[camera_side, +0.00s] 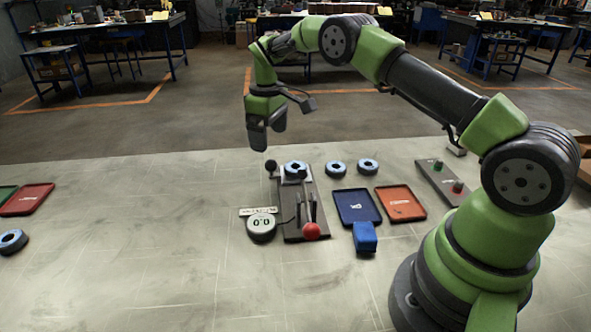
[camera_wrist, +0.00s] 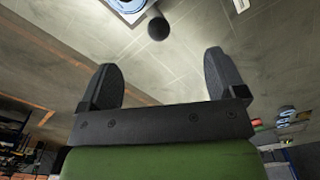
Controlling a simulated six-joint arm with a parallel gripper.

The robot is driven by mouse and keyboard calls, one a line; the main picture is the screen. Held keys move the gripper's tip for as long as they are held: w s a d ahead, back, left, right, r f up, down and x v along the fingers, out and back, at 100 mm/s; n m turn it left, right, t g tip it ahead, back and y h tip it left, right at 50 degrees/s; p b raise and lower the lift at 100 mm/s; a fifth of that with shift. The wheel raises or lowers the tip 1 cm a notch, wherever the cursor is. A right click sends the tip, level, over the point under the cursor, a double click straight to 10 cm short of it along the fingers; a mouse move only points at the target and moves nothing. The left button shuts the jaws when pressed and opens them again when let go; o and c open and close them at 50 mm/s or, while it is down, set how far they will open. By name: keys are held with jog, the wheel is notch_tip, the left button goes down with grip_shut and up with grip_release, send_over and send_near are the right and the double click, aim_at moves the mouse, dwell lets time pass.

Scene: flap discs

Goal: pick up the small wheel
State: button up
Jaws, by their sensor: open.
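Several blue-and-dark ring-shaped wheels are in the side view. One wheel (camera_side: 295,169) sits on the grey fixture (camera_side: 292,232). Two more, a middle wheel (camera_side: 335,169) and a right wheel (camera_side: 368,166), lie on the table to its right. Another wheel (camera_side: 12,241) lies at the far left edge. I cannot tell which is the small one. My gripper (camera_side: 267,148) hangs above the table, a little left of and above the fixture. In the wrist view, its two fingers (camera_wrist: 163,72) are apart with nothing between them. Part of a wheel (camera_wrist: 128,4) shows at the top edge there.
A black ball knob (camera_side: 270,165) stands at the fixture's back left and a red ball (camera_side: 311,231) at its front. A round gauge (camera_side: 261,229) is on its left. Blue tray (camera_side: 357,207), orange tray (camera_side: 400,203) and blue block (camera_side: 365,238) lie right. The left table is mostly clear.

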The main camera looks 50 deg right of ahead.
jog(key=s+d+m+t, duration=0.1)
jog(key=s+d+m, duration=0.2)
jog(key=s+d, duration=0.15)
send_over(296, 164)
jog(key=s+a, duration=0.1)
jog(key=f, duration=0.3)
jog(key=shift+s+a+f, duration=0.15)
jog(key=shift+a+f, duration=0.05)
jog(key=shift+f, duration=0.2)
jog(key=f, duration=0.5)
jog(key=shift+w+d+f, duration=0.1)
jog(key=shift+w+d, duration=0.15)
jog(key=shift+w, duration=0.05)
jog(key=c, duration=1)
